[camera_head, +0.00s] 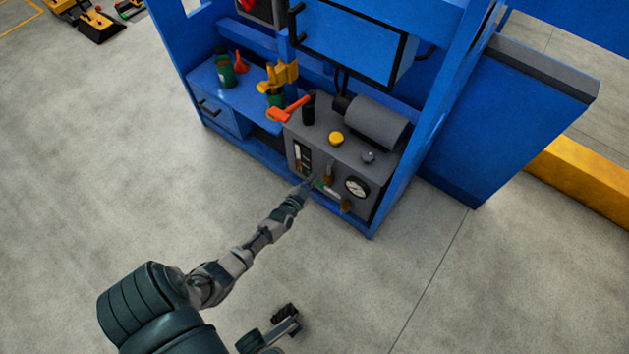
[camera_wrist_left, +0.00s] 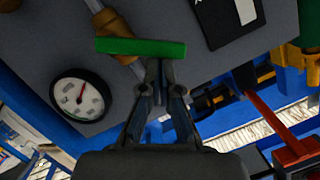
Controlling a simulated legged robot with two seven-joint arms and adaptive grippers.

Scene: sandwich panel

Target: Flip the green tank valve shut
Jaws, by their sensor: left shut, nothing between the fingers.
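The green tank valve handle (camera_wrist_left: 140,47) is a flat bar on a brass pipe fitting, lying nearly level across the left wrist view. My left gripper (camera_wrist_left: 161,70) is shut and empty, with its fingertips right at the bar's lower edge toward its right part. I cannot tell whether they touch it. In the head view my left gripper (camera_head: 309,184) is at the front of the grey tank unit (camera_head: 345,152), and it largely hides the handle. What looks like my right gripper (camera_head: 287,312) is low in the head view, away from the unit; its fingers are unclear.
A round gauge (camera_head: 357,187) is right of the valve, also seen in the wrist view (camera_wrist_left: 81,96). A dark labelled plate (camera_wrist_left: 228,20) is on the other side. An orange-red lever (camera_head: 288,110) and yellow knob (camera_head: 336,139) are above. Blue frame posts (camera_head: 432,125) flank the unit; the floor in front is clear.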

